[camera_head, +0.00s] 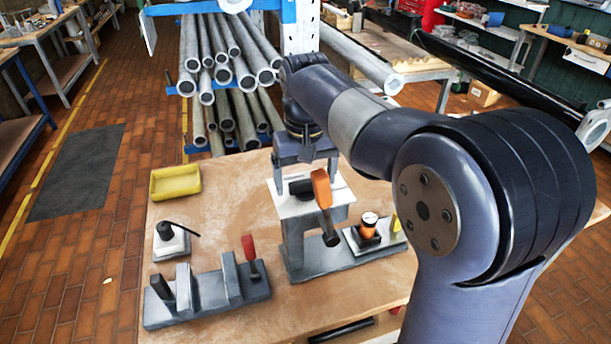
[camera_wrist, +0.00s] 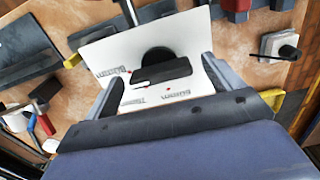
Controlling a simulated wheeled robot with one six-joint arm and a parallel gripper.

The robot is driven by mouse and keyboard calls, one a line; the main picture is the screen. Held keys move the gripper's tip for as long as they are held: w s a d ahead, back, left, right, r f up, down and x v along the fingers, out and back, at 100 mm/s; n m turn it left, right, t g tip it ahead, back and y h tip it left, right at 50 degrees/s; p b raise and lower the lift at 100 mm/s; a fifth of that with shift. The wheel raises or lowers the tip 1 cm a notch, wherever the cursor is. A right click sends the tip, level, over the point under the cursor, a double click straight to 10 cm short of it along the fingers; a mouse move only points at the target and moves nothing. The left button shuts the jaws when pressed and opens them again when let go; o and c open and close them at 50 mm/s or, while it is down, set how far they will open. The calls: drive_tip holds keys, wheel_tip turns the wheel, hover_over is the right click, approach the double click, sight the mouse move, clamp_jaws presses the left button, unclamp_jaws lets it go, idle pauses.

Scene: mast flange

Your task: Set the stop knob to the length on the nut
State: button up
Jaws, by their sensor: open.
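The stop knob (camera_wrist: 165,72) is a black round knob with a thick bar across it, on a white plate (camera_wrist: 98,55) with printed lengths and small red marks. The bar lies nearly level in the wrist view, with a white line at its left end; the print is upside down and hard to read. My gripper (camera_wrist: 160,90) is open, its fingers at either side of the bar and apart from it. In the head view my gripper (camera_head: 305,172) is above the knob (camera_head: 301,187). A small orange-and-white round part (camera_head: 369,224), possibly the nut, sits at right; I cannot read any length.
An orange-handled lever (camera_head: 322,190) stands close to the plate. A grey fixture with a red handle (camera_head: 249,248), a white block with a black rod (camera_head: 171,242) and a yellow tray (camera_head: 175,182) are at left. A pipe rack (camera_head: 235,80) stands behind.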

drive_tip(key=c, duration=1)
drive_tip(key=n+p, duration=0.2)
drive_tip(key=n, duration=0.1)
drive_tip(key=shift+r+n, duration=0.15)
drive_tip(key=shift+n, duration=0.15)
drive_tip(key=n+p, duration=0.2)
drive_tip(key=n, duration=0.3)
drive_tip(key=shift+p, duration=0.4)
drive_tip(key=n+p, duration=0.1)
drive_tip(key=n, duration=0.4)
drive_tip(key=shift+n+p, duration=0.65)
drive_tip(key=shift+n, duration=1.55)
